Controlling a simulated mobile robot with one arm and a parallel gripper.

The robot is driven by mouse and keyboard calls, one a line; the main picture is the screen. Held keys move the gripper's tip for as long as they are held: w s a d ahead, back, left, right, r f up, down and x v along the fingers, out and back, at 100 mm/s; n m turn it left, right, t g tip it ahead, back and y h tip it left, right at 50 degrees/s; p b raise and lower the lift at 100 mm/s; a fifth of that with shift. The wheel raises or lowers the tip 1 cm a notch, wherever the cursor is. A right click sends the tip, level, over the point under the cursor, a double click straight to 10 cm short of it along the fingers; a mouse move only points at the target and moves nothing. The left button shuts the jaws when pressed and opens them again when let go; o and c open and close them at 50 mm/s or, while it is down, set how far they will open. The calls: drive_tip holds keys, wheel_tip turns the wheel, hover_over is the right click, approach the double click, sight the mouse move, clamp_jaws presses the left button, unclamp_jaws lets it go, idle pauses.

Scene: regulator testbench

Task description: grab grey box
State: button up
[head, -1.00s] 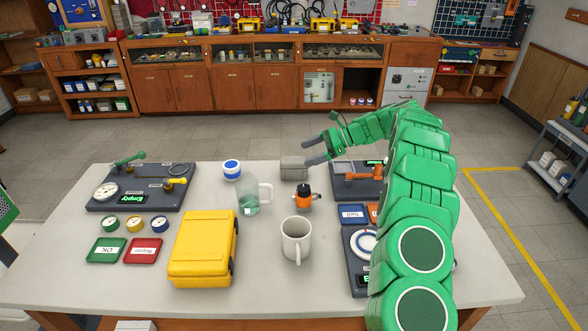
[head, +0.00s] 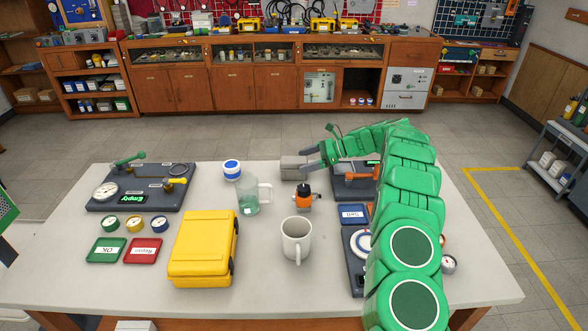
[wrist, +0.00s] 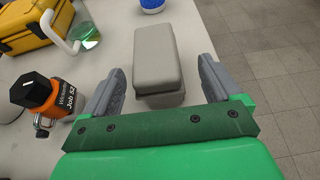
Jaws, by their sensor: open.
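The grey box (head: 293,168) stands near the far edge of the table, just left of my gripper in the head view. In the wrist view the grey box (wrist: 158,60) lies ahead, its near end between the two finger lines. My gripper (head: 311,156) is open and low, beside the box. In the wrist view my gripper's fingers (wrist: 160,82) are on either side of the box's near end, with gaps showing on both sides.
An orange and black regulator (head: 304,197) stands close in front of the box. The table's far edge is just beyond the box.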

sight(296, 164)
drive_tip(key=x, duration=0.4)
drive_tip(key=shift+s+a+f, duration=0.15)
drive_tip(key=shift+s+f, duration=0.05)
drive_tip(key=c, duration=1.1)
drive_tip(key=shift+r, duration=0.15)
drive_tip(key=shift+c, duration=0.2)
